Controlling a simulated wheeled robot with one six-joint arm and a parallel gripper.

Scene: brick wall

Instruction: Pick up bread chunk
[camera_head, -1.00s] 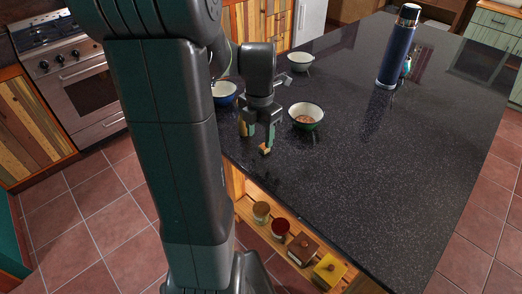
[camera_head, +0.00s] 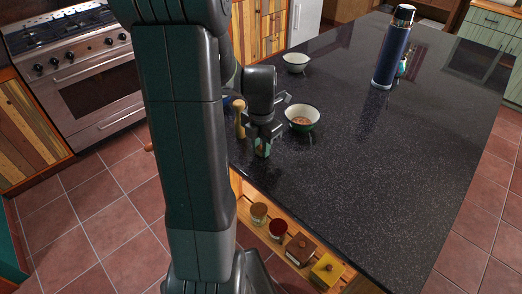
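My gripper (camera_head: 262,150) points down at the near left edge of the dark countertop (camera_head: 350,170). Its fingers are seen nearly end on, with a greenish patch at the tips, so I cannot tell how far apart they are. I cannot make out the bread chunk clearly now; the fingers seem to cover the spot near it. Whether the fingers hold it is not shown.
A green-rimmed bowl with brown contents (camera_head: 302,118) stands just right of my gripper. A tan upright object (camera_head: 240,118) is on its left. A white bowl (camera_head: 295,62) and blue bottle (camera_head: 394,48) stand farther back. Jars sit on the shelf below. The counter's right side is clear.

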